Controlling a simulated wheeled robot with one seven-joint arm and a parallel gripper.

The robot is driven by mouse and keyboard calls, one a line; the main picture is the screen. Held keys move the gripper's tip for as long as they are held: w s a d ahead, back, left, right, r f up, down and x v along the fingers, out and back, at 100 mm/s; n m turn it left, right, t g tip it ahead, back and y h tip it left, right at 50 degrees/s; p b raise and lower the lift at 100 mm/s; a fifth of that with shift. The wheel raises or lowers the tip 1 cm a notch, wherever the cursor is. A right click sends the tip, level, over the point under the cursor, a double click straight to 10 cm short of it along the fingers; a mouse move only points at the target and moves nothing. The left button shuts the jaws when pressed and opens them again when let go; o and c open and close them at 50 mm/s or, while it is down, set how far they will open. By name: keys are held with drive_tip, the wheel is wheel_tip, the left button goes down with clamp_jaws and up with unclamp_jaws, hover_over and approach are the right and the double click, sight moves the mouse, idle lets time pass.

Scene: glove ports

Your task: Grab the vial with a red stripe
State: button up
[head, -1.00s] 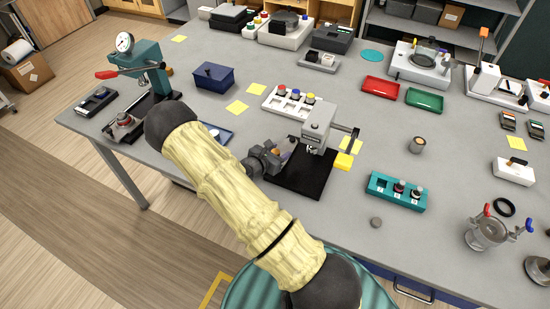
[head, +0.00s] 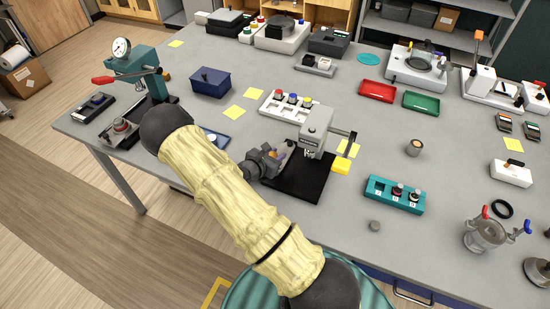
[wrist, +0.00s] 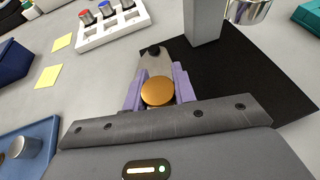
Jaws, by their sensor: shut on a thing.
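My gripper (wrist: 157,88) has its purple fingers closed on a round thing with a flat orange-gold top (wrist: 157,92). Its sides are hidden, so I cannot tell whether it has a red stripe. In the head view my gripper (head: 279,157) is low over the left edge of the black base of a grey press-like device. A teal rack (head: 377,196) to the right holds two small dark-capped vials; the left one (head: 397,190) shows some red, but it is too small to tell whether that is a stripe.
A white rack (head: 275,108) with red, blue and yellow tops is behind. A blue tray (wrist: 40,145) lies left. Bench between device and teal rack is mostly clear.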

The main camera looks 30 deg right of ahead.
wheel_tip(320, 180, up, 9)
drive_tip(key=b, duration=0.2)
drive_tip(key=shift+r, duration=0.2)
idle(0.5)
